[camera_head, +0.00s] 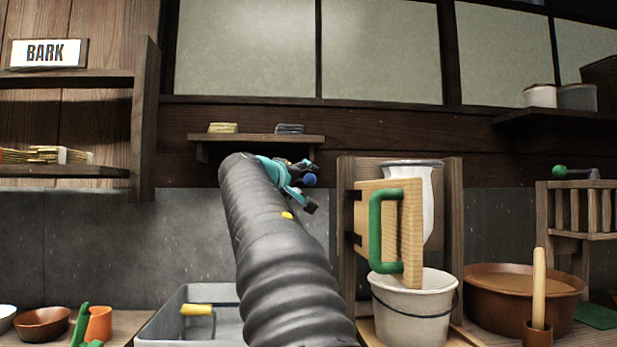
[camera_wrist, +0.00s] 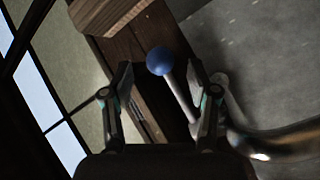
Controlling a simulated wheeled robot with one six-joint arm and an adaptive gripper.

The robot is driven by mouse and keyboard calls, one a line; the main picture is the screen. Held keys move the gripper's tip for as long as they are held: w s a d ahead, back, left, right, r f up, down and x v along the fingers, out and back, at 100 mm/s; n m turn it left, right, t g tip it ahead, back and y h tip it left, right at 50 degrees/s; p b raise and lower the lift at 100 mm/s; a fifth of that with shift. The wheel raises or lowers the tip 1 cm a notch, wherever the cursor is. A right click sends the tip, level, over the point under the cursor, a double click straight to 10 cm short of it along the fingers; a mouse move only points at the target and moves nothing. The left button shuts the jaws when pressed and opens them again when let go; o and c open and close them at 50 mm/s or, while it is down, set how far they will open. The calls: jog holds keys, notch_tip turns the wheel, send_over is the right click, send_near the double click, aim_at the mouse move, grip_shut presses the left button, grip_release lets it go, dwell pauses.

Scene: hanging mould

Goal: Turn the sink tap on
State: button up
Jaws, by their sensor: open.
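The tap's blue ball knob (camera_wrist: 160,61) sits on a pale metal lever (camera_wrist: 178,97) in the wrist view. The metal spout (camera_wrist: 285,143) curves off at the lower right. My gripper (camera_wrist: 161,80) is open, with one finger on each side of the knob and lever in the picture. I see no clear contact, and cannot tell how deep the lever lies between the fingers. In the head view the blue knob (camera_head: 309,180) shows at the dark end of my gripper, and my arm hides the rest of the tap. The grey sink (camera_head: 150,329) is below, partly behind my arm.
A wooden stand (camera_head: 345,230) with a green-handled board (camera_head: 412,230) is close on the right, above a white bucket (camera_head: 412,300). A small shelf (camera_head: 260,140) is on the wall behind my gripper. A yellow-handled thing (camera_head: 197,310) lies in the sink.

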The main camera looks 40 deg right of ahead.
aim_at(307, 180)
jog(key=shift+p+x, duration=0.45)
jog(key=shift+x, duration=1.7)
grip_shut()
jog(key=shift+a, duration=0.1)
